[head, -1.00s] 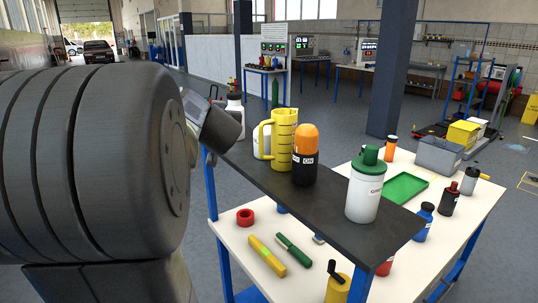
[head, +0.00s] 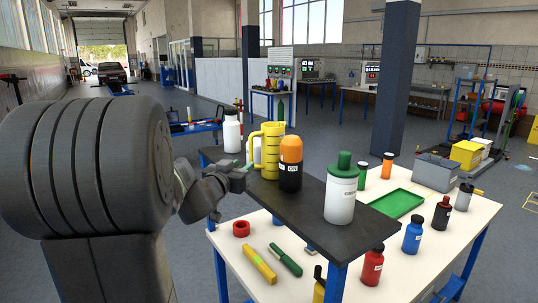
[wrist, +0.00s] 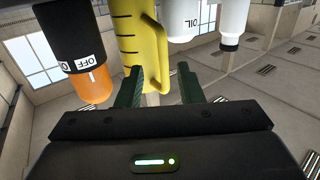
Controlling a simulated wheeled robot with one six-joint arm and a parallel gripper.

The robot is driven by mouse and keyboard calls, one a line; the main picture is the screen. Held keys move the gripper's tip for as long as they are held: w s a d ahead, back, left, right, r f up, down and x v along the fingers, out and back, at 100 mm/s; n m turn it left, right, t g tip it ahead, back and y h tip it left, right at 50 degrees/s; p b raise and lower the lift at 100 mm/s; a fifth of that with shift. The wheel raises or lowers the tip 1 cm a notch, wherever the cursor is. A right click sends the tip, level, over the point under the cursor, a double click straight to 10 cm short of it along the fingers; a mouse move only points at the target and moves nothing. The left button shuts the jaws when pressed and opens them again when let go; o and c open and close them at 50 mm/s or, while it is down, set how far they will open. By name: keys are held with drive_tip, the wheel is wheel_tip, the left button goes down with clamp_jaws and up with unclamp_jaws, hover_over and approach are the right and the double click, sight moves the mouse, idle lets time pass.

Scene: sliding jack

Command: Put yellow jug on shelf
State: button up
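The yellow jug (head: 270,150) stands upright on the dark raised shelf (head: 305,212) of the workbench, its handle toward the left in the head view. My gripper (head: 246,169) is just left of the jug at shelf height. In the wrist view, which looks upside down, the two green fingers of my gripper (wrist: 160,86) are apart with nothing clasped between them. The jug (wrist: 136,40) and its handle lie just ahead of the fingers. I cannot tell whether a finger touches it.
An orange-topped black bottle (head: 290,164) stands close right of the jug. A white container (head: 257,150) is behind it and a white bottle (head: 232,131) farther back. A green-capped white canister (head: 341,189) stands nearer. The lower white worktop (head: 398,236) holds tools, bottles and a green tray (head: 397,203).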

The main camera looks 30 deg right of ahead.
sight(250, 157)
drive_tip(key=shift+r+p+x, duration=0.15)
drive_tip(key=shift+p+x, duration=0.2)
drive_tip(key=shift+x, duration=1.6)
drive_tip(key=shift+r+p+x, duration=0.1)
drive_tip(key=shift+p+x, duration=0.25)
drive_tip(key=shift+x, duration=1.55)
drive_tip(key=shift+w+a, duration=0.15)
drive_tip(key=shift+w, duration=0.05)
clamp_jaws()
